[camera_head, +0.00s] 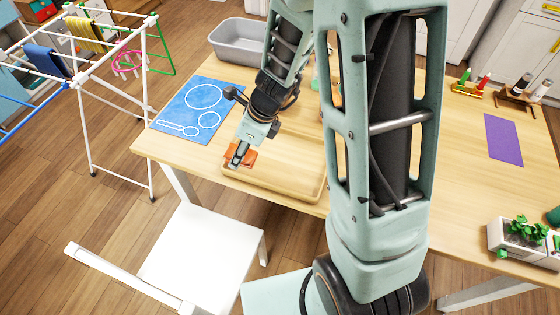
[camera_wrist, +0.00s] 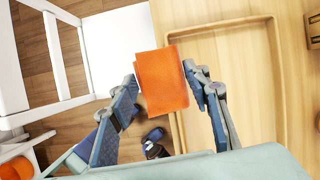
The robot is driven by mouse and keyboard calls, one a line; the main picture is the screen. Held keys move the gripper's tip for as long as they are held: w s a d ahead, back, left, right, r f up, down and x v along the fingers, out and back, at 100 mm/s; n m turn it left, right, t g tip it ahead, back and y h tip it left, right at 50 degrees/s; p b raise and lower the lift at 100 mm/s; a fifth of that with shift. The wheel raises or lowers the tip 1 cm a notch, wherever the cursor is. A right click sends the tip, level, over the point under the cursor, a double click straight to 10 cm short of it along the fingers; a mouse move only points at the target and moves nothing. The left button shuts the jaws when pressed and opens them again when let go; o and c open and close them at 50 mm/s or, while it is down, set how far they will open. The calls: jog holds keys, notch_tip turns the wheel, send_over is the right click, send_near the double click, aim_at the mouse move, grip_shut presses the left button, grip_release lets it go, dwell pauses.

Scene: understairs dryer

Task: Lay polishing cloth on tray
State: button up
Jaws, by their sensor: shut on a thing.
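The orange polishing cloth (camera_wrist: 161,82) is a folded rectangle between the fingers of my gripper (camera_wrist: 160,84), which is shut on it. In the head view the cloth (camera_head: 250,157) shows at the tip of my gripper (camera_head: 239,155), over the left end of the tray. The light wooden tray (camera_head: 300,193) lies on the table with a raised rim, partly hidden behind my arm. In the wrist view the tray (camera_wrist: 232,90) is right of the cloth, and the cloth overlaps its left rim. I cannot tell whether the cloth touches the tray.
A blue mat (camera_head: 185,122) with white outlines lies left of the tray, and a grey bin (camera_head: 238,50) stands behind. A white chair (camera_head: 200,250) is at the table's front edge. A purple mat (camera_head: 503,140) and a planter (camera_head: 520,240) are at the right. A drying rack (camera_head: 90,90) stands left.

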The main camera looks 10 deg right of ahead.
jog(key=shift+w+d+m, duration=0.1)
jog(key=shift+d+m, duration=0.1)
jog(key=shift+m, duration=0.2)
jog(key=w+d+f, duration=0.3)
jog(key=w+d, duration=0.1)
jog(key=d, duration=0.3)
jog(key=b, duration=0.2)
send_over(277, 159)
jog(key=s, duration=0.1)
jog(key=f, duration=0.5)
jog(key=shift+s+d+f, duration=0.1)
jog(key=shift+s+f, duration=0.1)
jog(key=shift+w+d+f, duration=0.25)
jog(key=shift+d+f, duration=0.2)
jog(key=shift+f, duration=0.15)
jog(key=shift+d+f, duration=0.1)
jog(key=shift+f, duration=1.5)
